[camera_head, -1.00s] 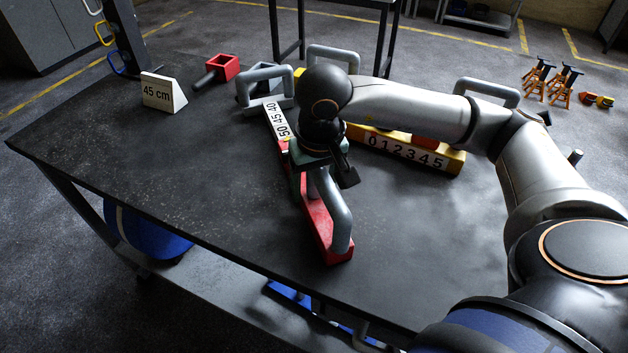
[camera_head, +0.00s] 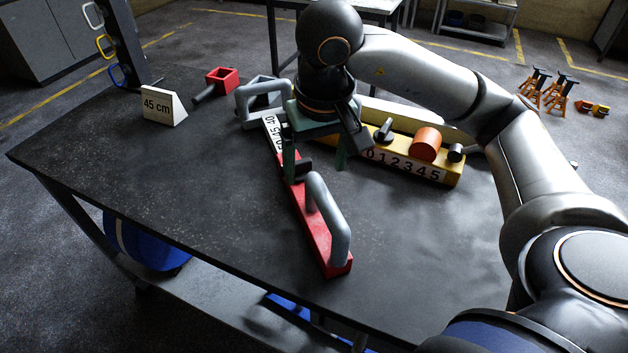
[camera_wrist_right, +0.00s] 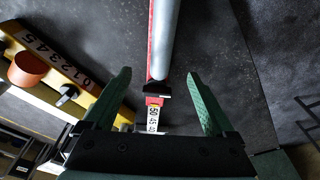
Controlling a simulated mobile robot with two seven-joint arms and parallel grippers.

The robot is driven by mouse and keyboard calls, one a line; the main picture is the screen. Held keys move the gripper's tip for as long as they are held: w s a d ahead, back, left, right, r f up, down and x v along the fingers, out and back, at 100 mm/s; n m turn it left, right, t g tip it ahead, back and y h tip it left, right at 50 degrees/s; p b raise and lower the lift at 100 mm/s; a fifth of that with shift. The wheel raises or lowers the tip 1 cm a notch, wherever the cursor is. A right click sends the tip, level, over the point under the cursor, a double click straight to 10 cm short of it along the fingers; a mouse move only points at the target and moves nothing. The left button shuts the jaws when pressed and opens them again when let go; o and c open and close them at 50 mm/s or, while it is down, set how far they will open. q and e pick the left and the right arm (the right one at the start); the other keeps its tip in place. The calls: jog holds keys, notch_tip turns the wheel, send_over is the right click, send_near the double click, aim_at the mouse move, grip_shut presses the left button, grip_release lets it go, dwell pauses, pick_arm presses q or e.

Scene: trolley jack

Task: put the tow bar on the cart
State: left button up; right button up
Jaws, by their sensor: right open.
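The tow bar appears to be the red bar (camera_head: 314,232) with a grey handle (camera_head: 335,222) lying on the dark tabletop. A white scale strip (camera_head: 270,128) marked 40 to 50 shows at its far part. Beyond the strip stands a grey frame handle (camera_head: 262,98). My right gripper (camera_head: 316,165) is open above the bar, its green fingers apart and empty. In the right wrist view the open fingers (camera_wrist_right: 158,78) lie either side of the scale (camera_wrist_right: 153,115), and the grey handle (camera_wrist_right: 165,35) is ahead. My left gripper is out of view. I cannot tell which thing is the cart.
A yellow block (camera_head: 455,169) numbered 0 to 5 holds an orange cylinder (camera_head: 426,144) and dark knobs. A "45 cm" sign (camera_head: 163,106) and a red square socket (camera_head: 222,78) stand at the left. Orange jack stands (camera_head: 555,95) are on the floor. The near left tabletop is clear.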

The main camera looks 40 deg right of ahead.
notch_tip(320, 180, up, 2)
jog(key=shift+s+r+p, duration=0.1)
jog(key=shift+p, duration=0.2)
jog(key=shift+s+r, duration=0.1)
jog(key=shift+r, duration=0.05)
dwell(0.3)
